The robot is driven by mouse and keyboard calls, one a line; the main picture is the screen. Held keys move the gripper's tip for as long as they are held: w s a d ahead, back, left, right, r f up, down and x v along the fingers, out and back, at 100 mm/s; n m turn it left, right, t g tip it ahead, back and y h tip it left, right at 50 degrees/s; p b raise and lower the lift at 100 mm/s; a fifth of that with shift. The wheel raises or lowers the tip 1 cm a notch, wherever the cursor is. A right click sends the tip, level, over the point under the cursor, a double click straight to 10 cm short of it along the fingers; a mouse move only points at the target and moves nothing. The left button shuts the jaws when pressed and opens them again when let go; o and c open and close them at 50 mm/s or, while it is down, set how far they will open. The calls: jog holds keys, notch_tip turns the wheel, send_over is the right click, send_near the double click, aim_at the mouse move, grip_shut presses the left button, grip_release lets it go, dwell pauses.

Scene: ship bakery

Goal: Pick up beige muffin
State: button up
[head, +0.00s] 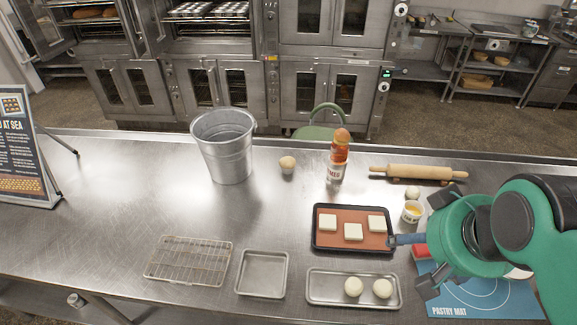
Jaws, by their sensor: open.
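A small round beige thing that looks like the muffin (287,165) stands on the steel table in the head view, just right of the metal bucket and apart from it. My gripper (434,241) is at the right, over the pastry mat, with its dark fingers spread open. It is well to the right of the muffin and nearer the front of the table. I see nothing held between the fingers, though my own arm hides part of that area.
The metal bucket (226,150) and an orange-topped bottle (338,158) flank the muffin. A dark tray (320,242) with white squares, a rolling pin (418,172), a small cup (412,212) and a wire rack (188,262) are nearby. The table's left part is clear.

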jog(key=w+a+r+n+p, duration=0.1)
jog(key=w+a+r, duration=0.1)
jog(key=w, duration=0.5)
jog(key=w+a+r+p, duration=0.2)
jog(key=w+r, duration=0.1)
jog(key=w, duration=0.4)
jog(key=n+g+y+p, duration=0.1)
jog(key=n+g+p, duration=0.2)
jog(key=p, duration=0.5)
send_over(289, 160)
jog(key=s+d, duration=0.1)
jog(key=s, duration=0.2)
jog(key=s+d+x, duration=0.1)
jog(key=s+x, duration=0.1)
jog(key=x, duration=1)
jog(key=s+d+f+x, duration=0.1)
jog(key=s+x, duration=0.2)
jog(key=x, duration=0.9)
jog(key=shift+s+f, duration=0.25)
jog(key=shift+f, duration=0.35)
jog(key=shift+d, duration=0.1)
jog(key=shift+x, duration=4.25)
